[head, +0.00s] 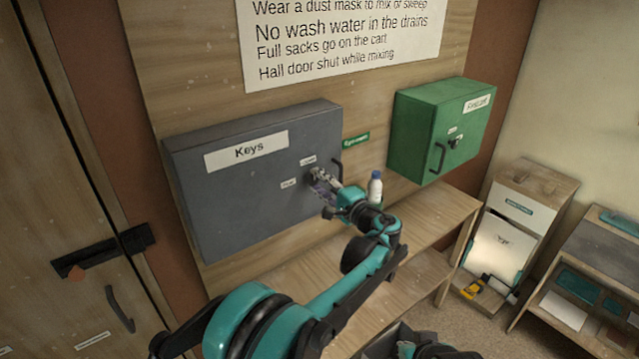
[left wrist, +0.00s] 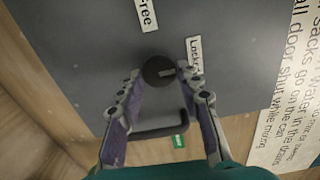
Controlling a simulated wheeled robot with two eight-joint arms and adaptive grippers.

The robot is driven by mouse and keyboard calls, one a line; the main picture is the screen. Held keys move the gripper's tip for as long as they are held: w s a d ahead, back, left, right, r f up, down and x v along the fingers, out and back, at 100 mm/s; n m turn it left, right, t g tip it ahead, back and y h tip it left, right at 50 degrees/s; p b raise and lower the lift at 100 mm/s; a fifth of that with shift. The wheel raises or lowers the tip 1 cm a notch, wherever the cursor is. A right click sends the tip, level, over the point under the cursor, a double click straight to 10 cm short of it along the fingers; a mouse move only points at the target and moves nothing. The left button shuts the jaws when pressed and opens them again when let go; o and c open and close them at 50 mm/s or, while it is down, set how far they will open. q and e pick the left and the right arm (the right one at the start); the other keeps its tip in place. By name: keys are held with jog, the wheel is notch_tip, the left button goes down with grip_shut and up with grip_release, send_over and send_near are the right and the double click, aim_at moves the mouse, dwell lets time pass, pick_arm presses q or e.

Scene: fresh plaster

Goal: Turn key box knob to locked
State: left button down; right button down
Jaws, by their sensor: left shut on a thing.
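The grey key box (head: 235,215), labelled "Keys", hangs on the wooden board with its door shut. Its dark round knob (left wrist: 158,70) sits between the "Free" label (left wrist: 147,14) and the "Locked" label (left wrist: 194,55) in the left wrist view. A pale mark on the knob points right, toward "Locked". My left gripper (head: 318,178) is at the knob, its fingers on either side of it, shut on it; it also shows in the left wrist view (left wrist: 161,74). In the head view the fingers partly hide the knob. My right gripper does not show clearly.
A dark handle (left wrist: 165,131) is on the box door close to my fingers. A green box (head: 415,130) hangs to the right. A white bottle (head: 375,188) stands on the wooden bench (head: 440,215) below. A wooden door (head: 50,200) is at left.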

pick_arm(q)
jog(key=c, duration=1.1)
grip_release()
jog(key=shift+o, duration=0.2)
